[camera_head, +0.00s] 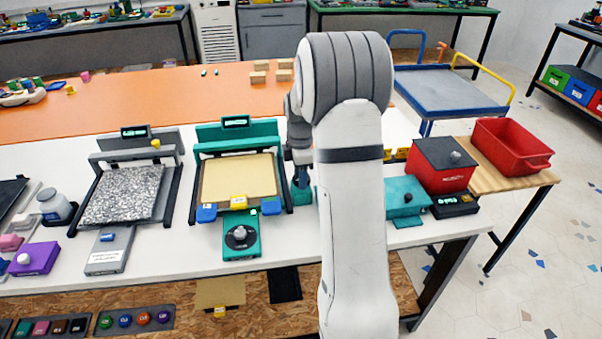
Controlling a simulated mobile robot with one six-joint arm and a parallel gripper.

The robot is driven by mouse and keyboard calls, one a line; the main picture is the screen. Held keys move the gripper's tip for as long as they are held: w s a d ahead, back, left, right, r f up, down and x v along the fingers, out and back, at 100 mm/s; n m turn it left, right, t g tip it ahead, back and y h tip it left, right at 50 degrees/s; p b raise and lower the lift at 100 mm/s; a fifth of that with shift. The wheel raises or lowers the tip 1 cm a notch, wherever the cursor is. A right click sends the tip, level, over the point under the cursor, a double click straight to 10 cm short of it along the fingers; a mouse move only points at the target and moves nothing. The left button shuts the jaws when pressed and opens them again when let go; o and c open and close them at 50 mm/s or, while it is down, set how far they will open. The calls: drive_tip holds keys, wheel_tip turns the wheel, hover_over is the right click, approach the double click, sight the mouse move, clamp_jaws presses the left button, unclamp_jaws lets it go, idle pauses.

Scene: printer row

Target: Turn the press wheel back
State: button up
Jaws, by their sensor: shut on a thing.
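My gripper (302,178) is low over the white table, just right of the teal printer (236,146), and partly hidden by my own arm. It is shut on a small teal part (301,194), mostly hidden; I cannot tell whether this is the press wheel. A dark round dial (240,236) sits on the teal control box in front of the teal printer, apart from my gripper. A teal box with a small knob (405,194) stands right of my arm.
A grey printer (130,178) with a speckled bed stands on the left. A red box (441,165) with a grey knob stands at the right table end, beside a red bin (511,146) on a wooden stand. A blue-framed cart (450,88) is behind. Floor at right is free.

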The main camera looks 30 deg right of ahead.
drive_tip(key=shift+s+n, duration=0.1)
drive_tip(key=shift+n, duration=0.5)
drive_tip(key=shift+f, duration=0.1)
drive_tip(key=o, duration=1)
drive_tip(key=shift+r, duration=4)
